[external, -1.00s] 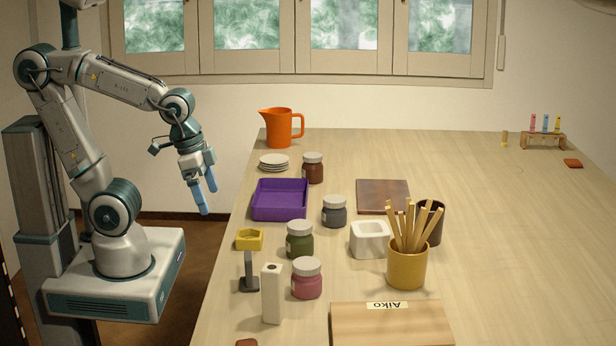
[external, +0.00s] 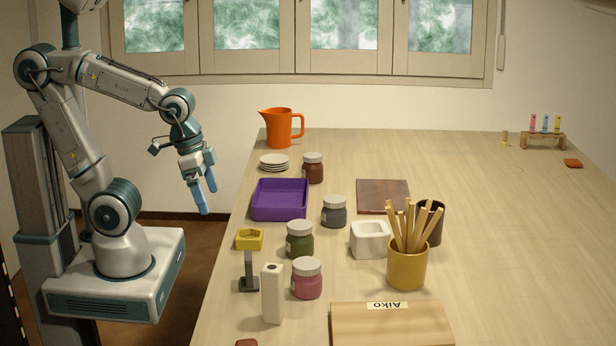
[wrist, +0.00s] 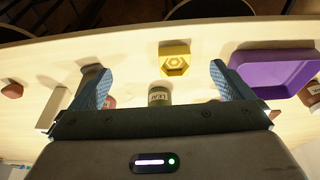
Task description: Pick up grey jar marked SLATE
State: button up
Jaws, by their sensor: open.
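The grey jar (external: 334,212) with a pale lid stands upright on the table, just right of the purple tray (external: 280,215) in the external view. I cannot read its label there. My gripper (external: 203,197) is open and empty, pointing down in the air left of the table edge, well apart from the jar. In the wrist view my gripper (wrist: 163,85) has its blue fingers spread, with the green jar (wrist: 159,96) and the yellow hexagonal dish (wrist: 175,59) showing between them. I cannot make out the grey jar in the wrist view.
The brown jar (external: 313,168), green jar (external: 300,240) and pink jar (external: 307,279) stand nearby. The white square pot (external: 370,240), dark red-brown board (external: 383,196) and yellow pot of sticks (external: 407,268) are to the right. An orange jug (external: 277,128) stands behind. The table's right half is largely clear.

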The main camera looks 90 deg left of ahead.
jog(key=c, duration=0.4)
jog(key=shift+o, duration=0.2)
notch_tip(320, 180, up, 3)
jog(key=m+g, duration=0.3)
jog(key=m, duration=1.4)
send_over(334, 198)
notch_tip(334, 198, down, 8)
jog(key=shift+s+r+b, duration=0.15)
jog(key=shift+r+b, duration=0.1)
jog(key=shift+b, duration=0.1)
jog(key=shift+d+f+p, duration=0.1)
jog(key=shift+f+p, duration=0.4)
jog(key=shift+f, duration=2.5)
